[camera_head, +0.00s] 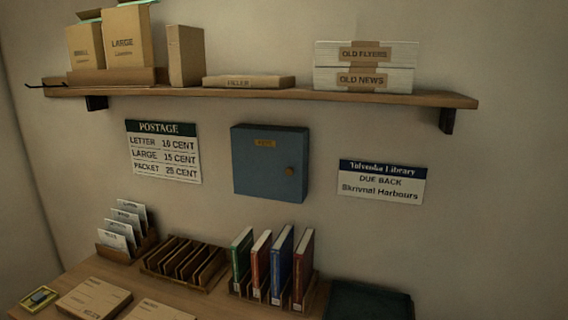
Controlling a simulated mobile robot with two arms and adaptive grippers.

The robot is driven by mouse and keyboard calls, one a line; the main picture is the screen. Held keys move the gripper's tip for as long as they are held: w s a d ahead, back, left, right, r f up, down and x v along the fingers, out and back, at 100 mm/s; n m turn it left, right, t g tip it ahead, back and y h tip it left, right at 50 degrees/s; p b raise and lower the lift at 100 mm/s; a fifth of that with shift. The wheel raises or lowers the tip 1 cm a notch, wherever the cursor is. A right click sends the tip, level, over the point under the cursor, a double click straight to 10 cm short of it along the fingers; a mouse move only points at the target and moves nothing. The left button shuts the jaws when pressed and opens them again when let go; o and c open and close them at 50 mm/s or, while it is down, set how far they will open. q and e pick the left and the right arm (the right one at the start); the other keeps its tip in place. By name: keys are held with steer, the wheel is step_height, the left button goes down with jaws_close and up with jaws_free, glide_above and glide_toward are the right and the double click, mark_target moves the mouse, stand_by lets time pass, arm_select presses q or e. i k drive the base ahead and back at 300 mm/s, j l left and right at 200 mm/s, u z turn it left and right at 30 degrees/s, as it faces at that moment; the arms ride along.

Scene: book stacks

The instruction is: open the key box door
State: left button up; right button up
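The key box (262,175) is a blue box fixed to the wall, below the shelf and between two signs. Its door faces me and looks shut. Neither of my grippers shows in the head view.
A wooden shelf (250,94) with boxes runs above the key box. Below is a desk (75,277) with a letter rack, a file sorter (186,262), several upright books (272,266) and a dark tray (368,301). The wall around the box is clear apart from the signs.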

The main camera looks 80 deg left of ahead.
mark_target(267, 164)
steer(key=u, duration=2.85)
